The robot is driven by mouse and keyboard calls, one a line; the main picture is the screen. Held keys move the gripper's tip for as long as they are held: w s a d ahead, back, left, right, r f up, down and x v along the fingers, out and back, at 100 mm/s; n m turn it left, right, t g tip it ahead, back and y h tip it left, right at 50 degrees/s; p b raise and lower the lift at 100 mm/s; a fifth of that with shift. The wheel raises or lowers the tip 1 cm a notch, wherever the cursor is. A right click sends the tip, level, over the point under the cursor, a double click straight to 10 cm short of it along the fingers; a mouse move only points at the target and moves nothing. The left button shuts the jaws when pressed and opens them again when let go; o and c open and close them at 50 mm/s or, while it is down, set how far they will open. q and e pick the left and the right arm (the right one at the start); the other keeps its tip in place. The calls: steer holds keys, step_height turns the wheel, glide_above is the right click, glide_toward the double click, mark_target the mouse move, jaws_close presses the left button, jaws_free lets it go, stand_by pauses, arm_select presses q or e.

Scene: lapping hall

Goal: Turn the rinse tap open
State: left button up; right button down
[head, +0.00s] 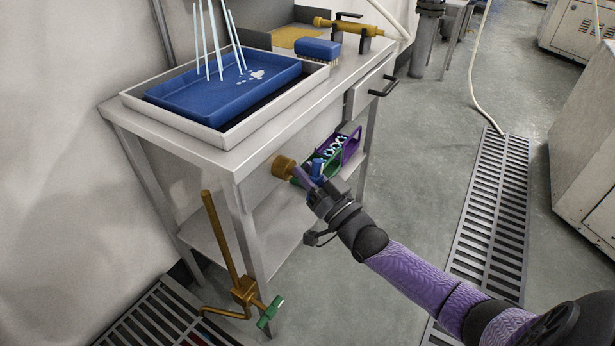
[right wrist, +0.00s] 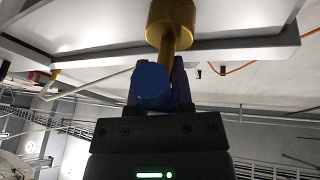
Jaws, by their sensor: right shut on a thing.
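A brass tap body (head: 283,167) with a blue handle (head: 318,168) shows by the bench's front side, below the top. In the right wrist view the brass body (right wrist: 172,22) is at the top, with a stem running down to the blue handle (right wrist: 151,86). My right gripper (head: 310,178) is shut on the blue handle; its fingers (right wrist: 164,88) stand either side of it and hide part of it. Another brass tap (head: 244,290) with a green handle (head: 270,312) stands on a pipe at the lower left, apart from the gripper. My left gripper is not in view.
The bench (head: 190,148) carries a white tray (head: 240,130) holding a blue tray (head: 215,95), and a brush (head: 318,48). Green and purple racks (head: 348,146) are on the lower shelf behind my gripper. Floor grates (head: 490,215) and open floor lie right.

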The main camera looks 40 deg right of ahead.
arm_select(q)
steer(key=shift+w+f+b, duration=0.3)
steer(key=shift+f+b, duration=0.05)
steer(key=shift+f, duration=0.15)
arm_select(e)
steer(key=shift+n+y, duration=0.6)
steer(key=shift+n, duration=0.8)
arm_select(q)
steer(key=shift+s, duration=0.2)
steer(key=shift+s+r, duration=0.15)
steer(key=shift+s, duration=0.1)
arm_select(e)
steer(key=c, duration=0.5)
jaws_free()
arm_select(q)
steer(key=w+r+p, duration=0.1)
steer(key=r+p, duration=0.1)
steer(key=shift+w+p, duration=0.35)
steer(key=shift+p, duration=0.05)
arm_select(e)
steer(key=v, duration=1)
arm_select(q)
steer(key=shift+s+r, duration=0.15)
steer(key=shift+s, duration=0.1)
arm_select(e)
steer(key=shift+f, duration=0.2)
